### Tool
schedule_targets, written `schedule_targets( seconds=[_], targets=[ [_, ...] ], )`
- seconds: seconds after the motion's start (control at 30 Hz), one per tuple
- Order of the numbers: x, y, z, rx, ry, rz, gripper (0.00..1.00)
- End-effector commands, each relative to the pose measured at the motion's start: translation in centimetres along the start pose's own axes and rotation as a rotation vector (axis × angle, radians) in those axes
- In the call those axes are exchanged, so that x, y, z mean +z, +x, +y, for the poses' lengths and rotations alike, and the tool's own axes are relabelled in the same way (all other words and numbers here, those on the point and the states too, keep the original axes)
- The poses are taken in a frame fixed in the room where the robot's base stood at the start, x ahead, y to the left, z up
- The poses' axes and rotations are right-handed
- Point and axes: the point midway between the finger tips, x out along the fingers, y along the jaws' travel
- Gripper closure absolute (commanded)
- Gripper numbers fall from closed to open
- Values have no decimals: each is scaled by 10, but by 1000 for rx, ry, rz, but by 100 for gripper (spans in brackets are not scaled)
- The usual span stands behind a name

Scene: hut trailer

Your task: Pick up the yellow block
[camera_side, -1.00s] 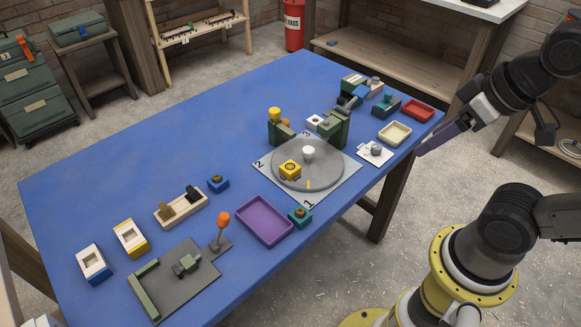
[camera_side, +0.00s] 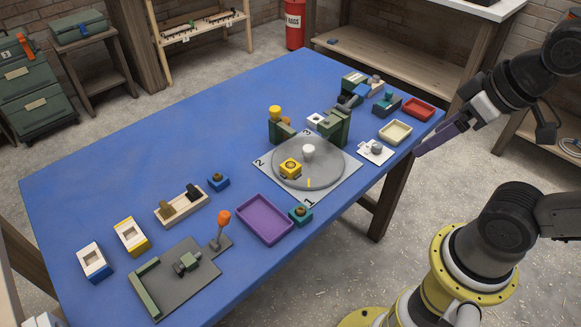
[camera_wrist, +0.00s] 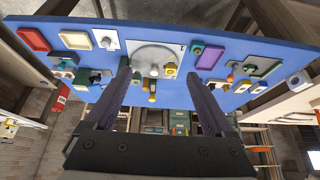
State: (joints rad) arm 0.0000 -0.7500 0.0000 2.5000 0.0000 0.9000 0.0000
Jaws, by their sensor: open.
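The yellow block (camera_side: 290,169) has a dark round spot on its top and sits on the grey round turntable (camera_side: 325,180), near its left front edge. It also shows in the wrist view (camera_wrist: 171,71), between my fingers and nearer the right one. My gripper (camera_side: 420,150) is off the table's right edge in the side view, well apart from the block. In the wrist view my gripper (camera_wrist: 160,80) shows its two purple fingers spread wide with nothing held between them.
A white knob (camera_side: 308,152) stands at the turntable's middle. Green uprights (camera_side: 334,128) stand behind it. A purple tray (camera_side: 264,220) and a teal block (camera_side: 300,215) lie in front. An orange-topped lever (camera_side: 223,217) rises at the front left. The table's back left is bare.

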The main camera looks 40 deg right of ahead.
Motion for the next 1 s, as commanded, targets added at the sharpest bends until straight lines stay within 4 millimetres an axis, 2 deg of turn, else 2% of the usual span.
schedule_targets(
  seconds=[0.17,0.27,0.37,0.47,0.6,0.77,0.87,1.0],
  targets=[
    [0,0,0,0,-45,-2,12],
    [-1,-2,0,0,-155,-3,12],
    [-18,-14,0,3,-316,22,12],
    [-44,-22,-1,3,-498,17,12],
    [-91,-22,-3,-16,-775,-21,12],
    [-148,0,-9,-65,-1070,-85,12],
    [-179,25,-14,-109,-1227,-128,12],
    [-214,71,-23,-181,-1404,-187,12]
  ],
)
